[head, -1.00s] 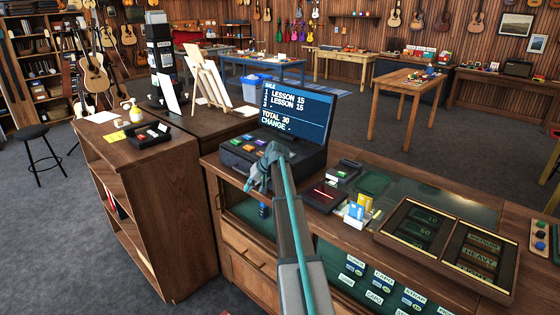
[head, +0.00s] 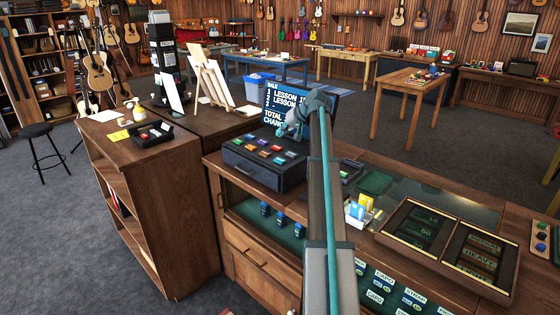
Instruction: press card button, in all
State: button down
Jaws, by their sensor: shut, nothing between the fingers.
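The black cash register (head: 258,175) stands on the counter, with several small coloured buttons (head: 264,149) on its sloped top. Their labels are too small to read, so I cannot tell which is the card button. The register's blue screen (head: 272,101) shows SALE, lesson lines, TOTAL and CHANGE; its right part is hidden behind my gripper. My gripper (head: 297,134) is shut and empty, raised in front of the screen, above and right of the buttons. It looks apart from them.
A small dark device (head: 351,170) is partly hidden behind my arm. Right of my arm are a holder with blue and yellow cards (head: 360,209) and dark trays (head: 421,226). A black tray (head: 148,134) sits on the left shelf unit. The air above the register's left side is free.

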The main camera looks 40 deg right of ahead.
aim_at(281, 160)
jog(key=shift+f, duration=0.1)
jog(key=shift+f+b, duration=1.75)
jog(key=shift+f, duration=2.6)
jog(key=shift+f, duration=0.2)
jog(key=shift+f, duration=0.25)
jog(key=shift+f+b, duration=0.4)
jog(key=shift+f, duration=0.05)
jog(key=shift+r, duration=0.1)
jog(key=shift+r+p, duration=0.35)
jog(key=shift+r, duration=0.45)
jog(key=shift+r+p, duration=0.95)
jog(key=shift+r, duration=1.55)
